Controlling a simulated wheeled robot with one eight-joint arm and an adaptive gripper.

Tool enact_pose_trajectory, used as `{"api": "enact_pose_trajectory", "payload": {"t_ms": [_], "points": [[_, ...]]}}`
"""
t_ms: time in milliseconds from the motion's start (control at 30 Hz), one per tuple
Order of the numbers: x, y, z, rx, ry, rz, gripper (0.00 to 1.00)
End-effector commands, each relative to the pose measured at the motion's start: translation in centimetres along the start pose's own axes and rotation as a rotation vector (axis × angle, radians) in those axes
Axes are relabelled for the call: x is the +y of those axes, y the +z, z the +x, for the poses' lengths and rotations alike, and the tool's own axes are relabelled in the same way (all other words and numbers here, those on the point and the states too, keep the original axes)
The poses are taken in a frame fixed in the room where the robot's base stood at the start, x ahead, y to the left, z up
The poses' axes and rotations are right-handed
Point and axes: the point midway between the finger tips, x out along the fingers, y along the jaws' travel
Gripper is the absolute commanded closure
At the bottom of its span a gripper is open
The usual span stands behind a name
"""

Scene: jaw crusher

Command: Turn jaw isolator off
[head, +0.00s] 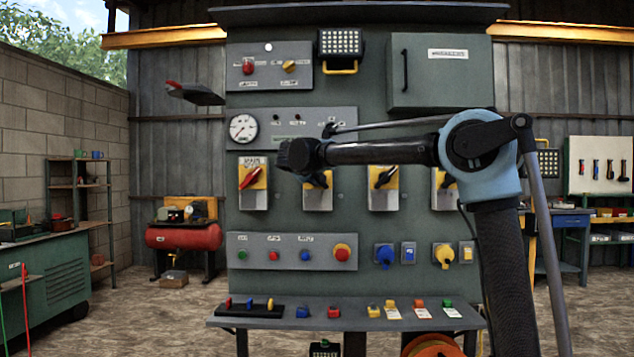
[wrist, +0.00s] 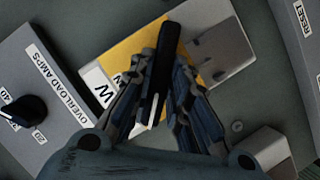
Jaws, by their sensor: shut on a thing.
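A row of isolator switches on yellow and grey plates runs across the grey panel. My gripper (head: 303,160) is at the second isolator from the left (head: 318,198), covering its upper part and label in the head view. In the wrist view, the fingers of my gripper (wrist: 163,75) are on both sides of a black handle (wrist: 166,40) and shut on it. Its yellow plate (wrist: 122,50) shows behind. A white label with a "W" (wrist: 102,92) is partly hidden by a finger. The handle's exact angle in the head view is hard to tell.
Left of it is an isolator with a red handle (head: 252,178); right is one with a black handle (head: 384,178). A pressure gauge (head: 243,128) and a button strip (head: 295,252) are above and below. An overload dial (wrist: 22,110) lies left in the wrist view.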

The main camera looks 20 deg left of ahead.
Motion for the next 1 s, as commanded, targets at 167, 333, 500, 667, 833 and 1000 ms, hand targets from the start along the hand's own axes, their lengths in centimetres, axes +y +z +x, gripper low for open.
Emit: {"api": "enact_pose_trajectory", "payload": {"t_ms": [167, 333, 500, 667, 833, 1000], "points": [[-0.1, 0.0, 0.0, 0.000, -0.002, 0.000, 0.63], [-0.1, 0.0, 0.0, 0.001, -0.001, 0.000, 0.63], [0.0, 0.0, -0.1, 0.001, -0.001, 0.000, 0.63], [-0.1, -0.1, -1.6, 0.002, -0.002, 0.000, 0.63], [-0.1, -0.1, -4.6, 0.004, -0.003, 0.000, 0.63], [-0.1, -0.1, -7.8, 0.003, -0.003, -0.001, 0.63]]}}
